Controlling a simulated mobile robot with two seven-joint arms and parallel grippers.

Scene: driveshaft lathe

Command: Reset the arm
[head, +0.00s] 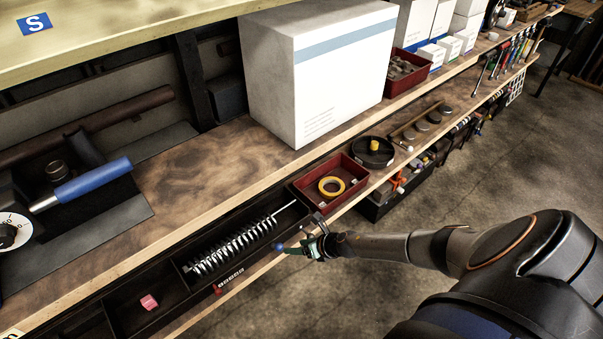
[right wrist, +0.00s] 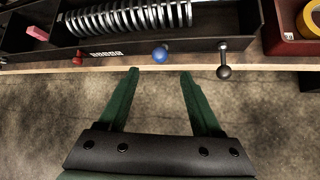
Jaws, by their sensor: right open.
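My right gripper (head: 300,248) reaches in from the right in the head view, in front of the shelf edge beside the black tray (head: 160,272). In the right wrist view its two green fingers (right wrist: 160,88) are spread apart with nothing between them. A blue ball-shaped knob (right wrist: 160,55) at the shelf edge lies just beyond the fingertips, apart from them as far as I can tell. The blue knob also shows in the head view (head: 277,246), by the gripper. My left gripper is not in view.
The black tray holds a row of metal rings (head: 232,246) and a pink block (head: 149,302). A black ball-ended lever (right wrist: 224,70) and a red knob (right wrist: 78,58) stick out along the edge. A red bin (head: 306,190) holds yellow tape (head: 331,187). The floor in front is clear.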

